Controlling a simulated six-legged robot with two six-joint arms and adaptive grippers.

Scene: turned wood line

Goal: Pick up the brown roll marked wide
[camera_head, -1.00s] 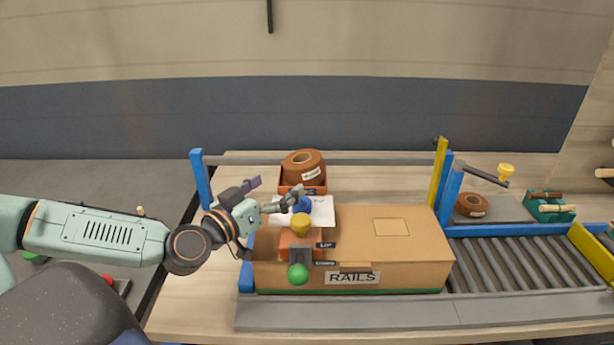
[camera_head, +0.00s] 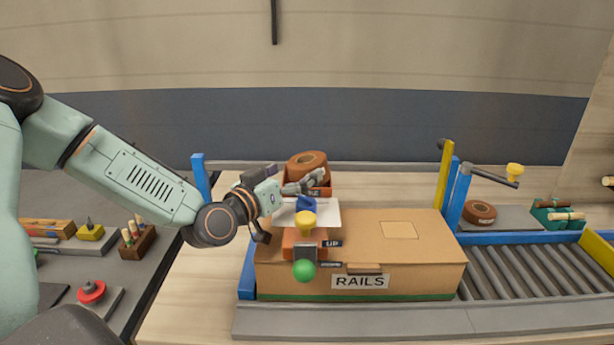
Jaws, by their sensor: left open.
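A thick brown roll (camera_head: 307,161) sits in an orange tray (camera_head: 322,191) behind the carton; its label is turned out of sight. A second, smaller-looking brown roll (camera_head: 480,211) lies on a grey plate at the right; its label is too small to read. My left gripper (camera_head: 300,188) is open, just in front of the tray and lower than the thick roll's top. Its fingers overlap the tray's front in the picture; I cannot tell whether they touch it. My right gripper is not in view.
A blue and yellow frame (camera_head: 444,190) and a roller conveyor (camera_head: 530,272) are at the right. A green holder (camera_head: 556,213) with wooden pieces stands behind the conveyor.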

